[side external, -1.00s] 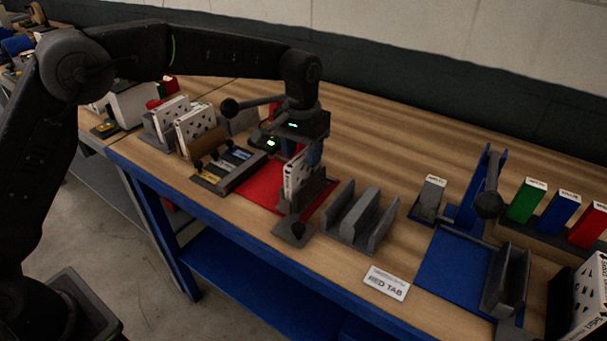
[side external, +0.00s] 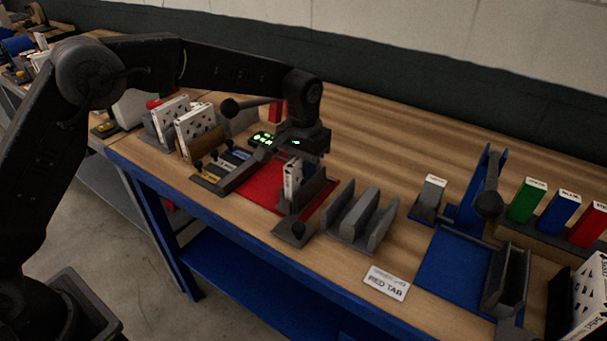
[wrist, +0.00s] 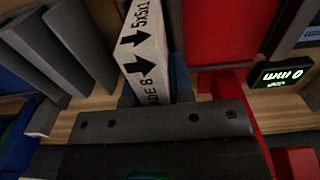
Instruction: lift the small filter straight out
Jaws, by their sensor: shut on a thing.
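The small filter is a white box with black markings (side external: 291,180), standing upright in a dark grey slotted holder (side external: 312,190) on the red mat. In the wrist view the filter (wrist: 143,45) shows black arrows and the print "5x5x1". My gripper (side external: 302,160) is right over the holder, its jaws shut on the upper part of the filter. In the wrist view my gripper (wrist: 152,88) has bluish fingers on both sides of the filter, partly hidden by its dark body. The filter's lower part is hidden by the holder.
An empty grey slotted rack (side external: 360,218) stands to the right. A "RED TAB" card (side external: 386,283) lies near the front edge. Bare wood lies behind.

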